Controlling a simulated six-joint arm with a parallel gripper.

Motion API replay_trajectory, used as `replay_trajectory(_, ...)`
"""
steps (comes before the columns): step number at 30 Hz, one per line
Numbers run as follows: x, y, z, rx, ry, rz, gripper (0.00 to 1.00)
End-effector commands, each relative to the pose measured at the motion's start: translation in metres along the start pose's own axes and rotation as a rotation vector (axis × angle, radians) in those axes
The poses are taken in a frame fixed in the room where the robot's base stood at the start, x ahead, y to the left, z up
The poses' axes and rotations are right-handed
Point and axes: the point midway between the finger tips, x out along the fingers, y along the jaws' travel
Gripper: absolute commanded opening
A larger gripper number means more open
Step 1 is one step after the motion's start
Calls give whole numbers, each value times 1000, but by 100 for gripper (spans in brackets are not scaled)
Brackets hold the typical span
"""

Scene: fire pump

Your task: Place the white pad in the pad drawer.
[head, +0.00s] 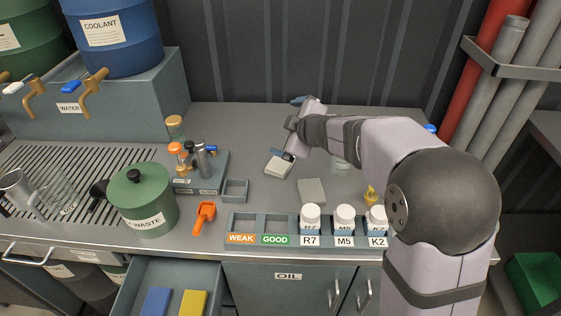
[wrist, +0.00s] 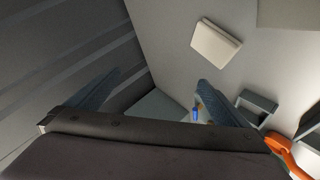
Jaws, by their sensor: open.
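The white pad (head: 278,167) lies flat on the grey bench, left of the middle of the arm's reach. It also shows in the wrist view (wrist: 215,43), beyond the tip of the right finger and apart from it. My gripper (head: 291,128) is open and empty, just behind the pad in the head view. Its two blue-grey fingers are spread wide in the wrist view (wrist: 158,85). An open drawer (head: 185,271) at the bottom left holds a blue pad (head: 156,301) and a yellow pad (head: 193,303); its front is out of frame.
A flat grey piece (head: 311,192) lies right of the pad. A small grey tray (head: 235,190), an orange scoop (head: 204,216) and a labelled rack (head: 258,226) with white bottles (head: 344,217) stand towards the front. A green waste pot (head: 143,204) stands left. The back wall is close behind my gripper.

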Motion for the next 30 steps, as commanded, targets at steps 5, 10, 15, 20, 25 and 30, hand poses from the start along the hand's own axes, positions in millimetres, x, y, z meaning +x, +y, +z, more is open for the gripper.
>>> replay_trajectory(5,-19,4,11,322,99,-85,100)
replay_trajectory(10,-36,3,15,535,156,-159,100)
replay_trajectory(15,-51,3,19,703,193,-227,100)
replay_trajectory(20,-43,-15,30,760,202,-256,100)
replay_trajectory(25,-25,-39,47,757,201,-255,100)
replay_trajectory(30,-7,-61,63,756,201,-252,100)
